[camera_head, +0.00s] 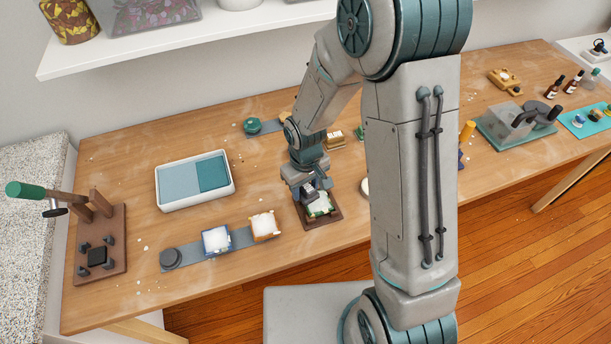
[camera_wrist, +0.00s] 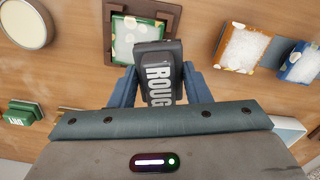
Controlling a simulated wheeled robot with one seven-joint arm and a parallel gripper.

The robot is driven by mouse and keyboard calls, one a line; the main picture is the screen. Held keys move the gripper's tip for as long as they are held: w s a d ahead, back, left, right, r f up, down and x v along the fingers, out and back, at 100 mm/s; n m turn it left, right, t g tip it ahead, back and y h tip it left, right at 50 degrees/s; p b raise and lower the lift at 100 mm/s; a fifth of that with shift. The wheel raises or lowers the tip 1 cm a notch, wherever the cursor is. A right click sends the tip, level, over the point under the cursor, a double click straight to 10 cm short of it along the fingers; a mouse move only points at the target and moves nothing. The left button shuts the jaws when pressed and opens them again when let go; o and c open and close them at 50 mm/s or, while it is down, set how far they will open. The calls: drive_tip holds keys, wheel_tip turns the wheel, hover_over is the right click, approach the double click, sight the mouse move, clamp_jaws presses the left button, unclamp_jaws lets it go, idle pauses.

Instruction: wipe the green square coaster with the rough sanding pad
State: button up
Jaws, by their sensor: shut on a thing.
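My gripper (camera_wrist: 155,85) is shut on the dark rough sanding pad (camera_wrist: 160,80), whose white lettering reads "ROUG" in the wrist view. The green square coaster (camera_wrist: 126,35) has a green rim and a whitish, speckled face. It sits in a brown square holder (camera_wrist: 174,12) on the table. In the head view the gripper (camera_head: 309,190) is over the coaster (camera_head: 321,208), and the pad hides part of it. The pad overlaps the coaster's edge in the wrist view; I cannot tell whether they touch.
A blue-edged coaster (camera_head: 216,240) and an orange-edged coaster (camera_head: 264,225) stand on a grey strip to the left. A white two-part tray (camera_head: 161,199) lies behind them. A green block (camera_wrist: 20,112) and a round cream disc (camera_wrist: 24,22) are nearby.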

drive_tip(key=shift+r+p, duration=0.7)
drive_tip(key=shift+r, duration=0.6)
